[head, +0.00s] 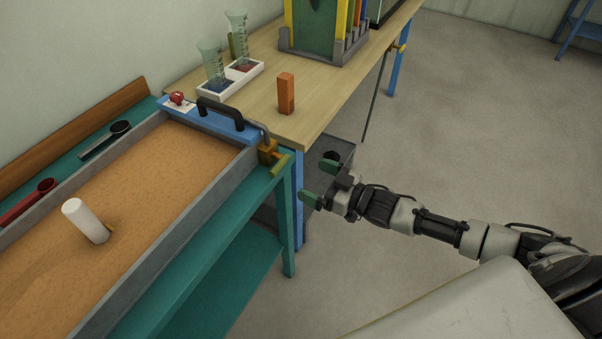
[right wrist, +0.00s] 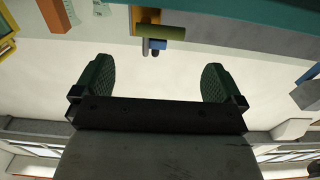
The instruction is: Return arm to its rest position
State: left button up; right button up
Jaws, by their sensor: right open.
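My right gripper (head: 318,181) is in the head view, to the right of the flume's near-side end and beyond the table's edge. Its two green fingers are spread apart with nothing between them. In the right wrist view the same open fingers (right wrist: 157,84) frame only pale wall or floor. The right arm reaches in from the lower right over the floor, touching nothing that I can see. My left gripper is in neither view.
A sand-filled flume (head: 165,170) on a teal stand holds a tilted white cylinder (head: 84,221). A brass valve (head: 272,156) juts out close to my gripper. A wooden table (head: 330,92) carries an orange block (head: 286,93) and a white tray (head: 231,80) with beakers.

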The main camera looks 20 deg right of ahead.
jog(key=shift+s+d, duration=0.25)
jog(key=shift+s, duration=0.05)
jog(key=s+d+f+m+g+h, duration=0.1)
jog(key=s+d+f+h, duration=0.2)
jog(key=f, duration=0.6)
jog(key=s+d+f+m+g+h+p, duration=0.1)
jog(key=s+f+m+g+h, duration=0.2)
jog(key=f, duration=0.7)
jog(key=s+d+f+h, duration=0.25)
jog(key=s+f, duration=0.25)
jog(key=f, duration=0.4)
jog(key=s+a+f+g, duration=0.2)
jog(key=s+f, duration=0.3)
jog(key=s, duration=0.5)
jog(key=s+a+f+m+g+h, duration=0.1)
jog(key=s+f+g, duration=0.3)
jog(key=s, duration=0.7)
jog(key=s+a+f+g+h+p, duration=0.1)
jog(key=s+a+f+g, duration=0.2)
jog(key=s+f, duration=0.3)
jog(key=s+a, duration=0.1)
jog(key=s, duration=0.4)
jog(key=shift+f, duration=0.2)
jog(key=shift+a+h, duration=0.1)
jog(key=shift+h, duration=0.15)
